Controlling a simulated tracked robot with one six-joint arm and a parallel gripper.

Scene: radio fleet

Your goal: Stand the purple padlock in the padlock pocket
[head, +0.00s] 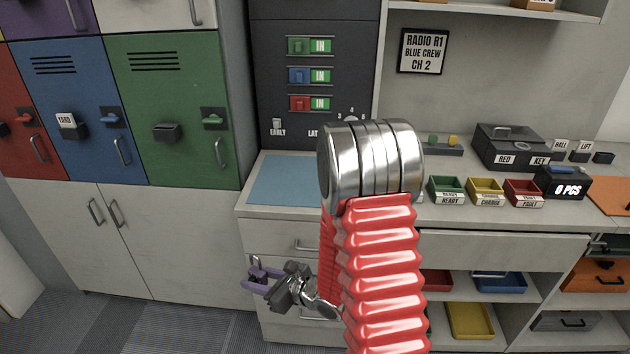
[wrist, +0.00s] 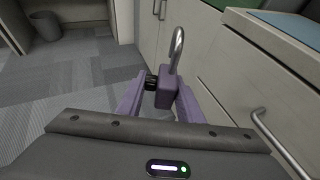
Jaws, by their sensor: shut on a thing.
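The purple padlock (wrist: 163,98) is held between my gripper's two purple fingers (wrist: 158,97) in the wrist view, its silver shackle standing up and tilted a little. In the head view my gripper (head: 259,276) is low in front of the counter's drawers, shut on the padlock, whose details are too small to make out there. I cannot tell for sure which thing is the padlock pocket; a black open box (head: 167,133) is on the green locker door.
Red, blue and green lockers (head: 168,100) stand at the left. The counter has a blue mat (head: 283,180), small labelled trays (head: 486,191) and a black key box (head: 510,148). A drawer handle (wrist: 277,140) is close to the right of my gripper. The floor at the left is clear.

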